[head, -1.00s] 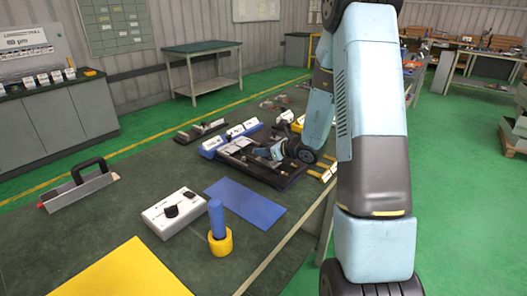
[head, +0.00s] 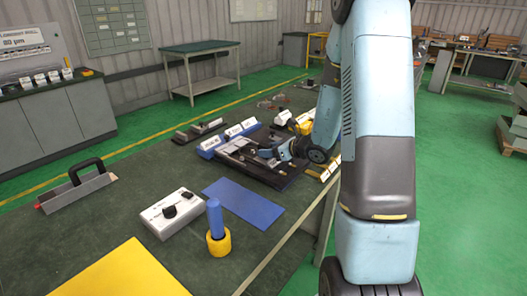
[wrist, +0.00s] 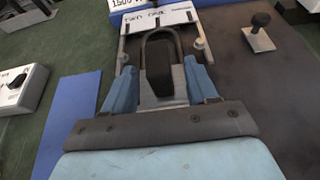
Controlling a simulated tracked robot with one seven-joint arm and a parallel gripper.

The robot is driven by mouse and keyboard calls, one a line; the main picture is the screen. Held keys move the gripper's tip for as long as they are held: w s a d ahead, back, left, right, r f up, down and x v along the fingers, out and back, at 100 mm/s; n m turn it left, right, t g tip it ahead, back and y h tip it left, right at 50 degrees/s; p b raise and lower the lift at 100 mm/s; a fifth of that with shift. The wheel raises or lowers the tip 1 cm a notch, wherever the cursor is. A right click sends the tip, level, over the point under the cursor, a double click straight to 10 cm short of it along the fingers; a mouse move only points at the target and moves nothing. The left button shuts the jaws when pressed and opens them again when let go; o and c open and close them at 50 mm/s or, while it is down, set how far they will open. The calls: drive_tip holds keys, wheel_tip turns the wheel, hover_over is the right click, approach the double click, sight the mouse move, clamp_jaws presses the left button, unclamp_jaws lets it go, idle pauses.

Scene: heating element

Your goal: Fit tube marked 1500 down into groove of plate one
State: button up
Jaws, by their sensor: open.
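My gripper (wrist: 160,82) is open, its two blue fingers on either side of a dark U-shaped tube (wrist: 147,45) on a pale metal plate. A dark block shows inside the U. I cannot tell if the fingers touch anything. A white label (wrist: 160,21) with handwriting sits beyond the tube's bend. A blue block (wrist: 118,8) at the top edge carries a partly cut-off label that seems to read 1500. In the head view my gripper (head: 273,153) is low over the dark tray (head: 285,180); tube and groove are too small to make out there.
A blue mat (head: 243,203), a control box with knobs (head: 171,212) and a blue cylinder in a yellow ring (head: 218,243) stand nearer on the bench. A black knob on a metal plate (wrist: 258,38) lies right of my gripper. Labelled blue blocks (head: 228,138) stand behind the tray.

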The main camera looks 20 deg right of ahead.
drive_tip(key=v, duration=0.7)
drive_tip(key=shift+s+d, duration=0.15)
drive_tip(key=shift+s, duration=0.1)
drive_tip(key=s+a+r+n+g, duration=0.7)
drive_tip(key=s+a+r+n, duration=0.5)
drive_tip(key=s+n, duration=0.3)
drive_tip(key=s+d+r+n+t+h, duration=0.1)
drive_tip(key=s+d+r+n+h, duration=0.2)
drive_tip(key=s+n, duration=0.3)
drive_tip(key=s+d+r+n+h, duration=0.2)
drive_tip(key=s+r+n+h, duration=0.2)
drive_tip(key=s+n, duration=0.3)
drive_tip(key=shift+d+r+n+t+h, duration=0.35)
drive_tip(key=shift+r+n+t+h, duration=0.05)
drive_tip(key=shift+r, duration=0.3)
